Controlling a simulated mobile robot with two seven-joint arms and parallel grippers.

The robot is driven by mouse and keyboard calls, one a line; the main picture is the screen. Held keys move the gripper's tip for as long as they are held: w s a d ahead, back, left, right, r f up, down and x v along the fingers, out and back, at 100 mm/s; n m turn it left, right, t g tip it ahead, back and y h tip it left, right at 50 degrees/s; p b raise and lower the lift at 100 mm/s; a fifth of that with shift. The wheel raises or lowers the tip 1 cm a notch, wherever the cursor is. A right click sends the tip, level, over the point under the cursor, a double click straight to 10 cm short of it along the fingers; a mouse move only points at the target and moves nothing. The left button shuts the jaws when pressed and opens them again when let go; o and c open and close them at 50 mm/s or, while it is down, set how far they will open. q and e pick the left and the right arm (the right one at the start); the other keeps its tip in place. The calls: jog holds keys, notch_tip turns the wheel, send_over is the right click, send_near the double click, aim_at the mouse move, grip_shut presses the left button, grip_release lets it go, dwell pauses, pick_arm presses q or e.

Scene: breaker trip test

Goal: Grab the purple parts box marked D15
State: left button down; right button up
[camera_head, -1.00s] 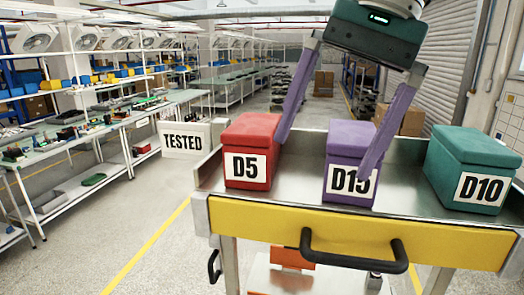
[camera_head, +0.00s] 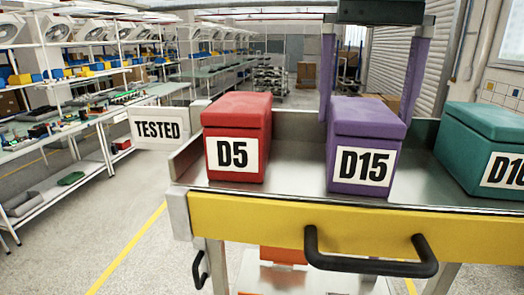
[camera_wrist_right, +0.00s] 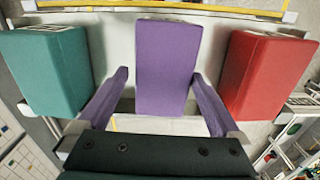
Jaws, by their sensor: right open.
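The purple parts box (camera_head: 362,165), marked D15, stands upright on the metal cart top, between the red D5 box (camera_head: 236,145) and the teal D10 box (camera_head: 486,150). My right gripper (camera_head: 370,95) is open behind the purple box, its purple fingers reaching down at the left and right of the box's far end. Their lower ends are partly hidden in the head view. My left gripper is not in view.
The cart's metal tray (camera_head: 300,190) has a raised rim, a yellow front (camera_head: 260,220) and a black handle (camera_head: 370,262). A TESTED sign (camera_head: 160,127) stands at its left. Bare tray separates the boxes. Shelves and benches (camera_head: 80,120) stand farther left.

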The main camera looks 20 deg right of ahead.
aim_at(357, 140)
notch_tip(357, 140, down, 6)
jog(key=b, duration=0.3)
jog(key=shift+w+a+r+b, duration=0.15)
jog(key=shift+r+b, duration=0.05)
jog(key=shift+b, duration=0.1)
jog(key=shift+r, duration=0.1)
jog(key=shift+c, duration=0.2)
jog(key=c, duration=1.4)
jog(key=shift+c, duration=0.4)
jog(key=shift+r, duration=0.2)
